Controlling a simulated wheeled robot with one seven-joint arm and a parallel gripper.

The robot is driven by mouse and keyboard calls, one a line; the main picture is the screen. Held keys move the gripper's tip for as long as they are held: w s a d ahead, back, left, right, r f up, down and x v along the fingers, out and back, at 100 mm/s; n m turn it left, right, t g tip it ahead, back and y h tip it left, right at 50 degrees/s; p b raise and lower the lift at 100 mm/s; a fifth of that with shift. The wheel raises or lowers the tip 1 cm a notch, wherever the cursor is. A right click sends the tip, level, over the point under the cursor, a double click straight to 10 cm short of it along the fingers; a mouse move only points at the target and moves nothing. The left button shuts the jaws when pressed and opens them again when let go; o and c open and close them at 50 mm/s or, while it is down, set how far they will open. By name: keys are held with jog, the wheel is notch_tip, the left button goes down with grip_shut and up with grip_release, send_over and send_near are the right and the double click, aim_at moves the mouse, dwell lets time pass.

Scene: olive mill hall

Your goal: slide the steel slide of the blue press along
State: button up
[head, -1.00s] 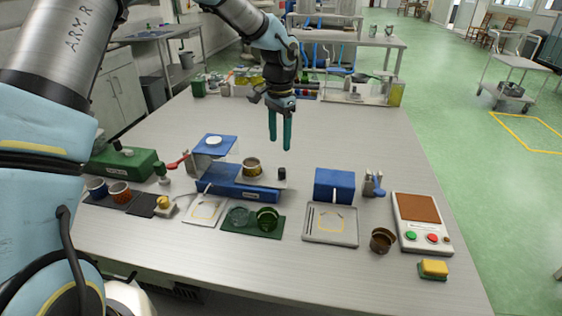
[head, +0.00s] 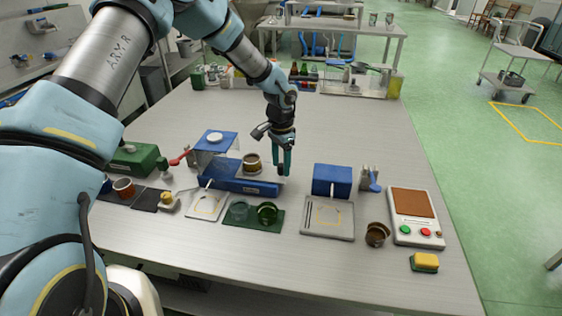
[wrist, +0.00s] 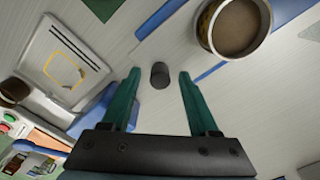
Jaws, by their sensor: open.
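The blue press (head: 238,186) stands on the table in the head view, with a raised blue top at its left. Its steel slide (head: 268,174) sticks out to the right and carries a brass-coloured cup (head: 252,163). In the wrist view the slide's dark round knob (wrist: 159,75) appears between and beyond my fingertips, with the cup (wrist: 235,28) at upper right. My gripper (head: 284,172) is open, pointing down over the slide's right end. It hides the knob in the head view; contact with the knob cannot be told.
A blue box (head: 332,180) stands right of the press, with a grey tray (head: 328,232) before it. A scale-like device (head: 416,217) is at right.

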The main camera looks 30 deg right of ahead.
grip_shut()
dwell(0.5)
dwell(0.9)
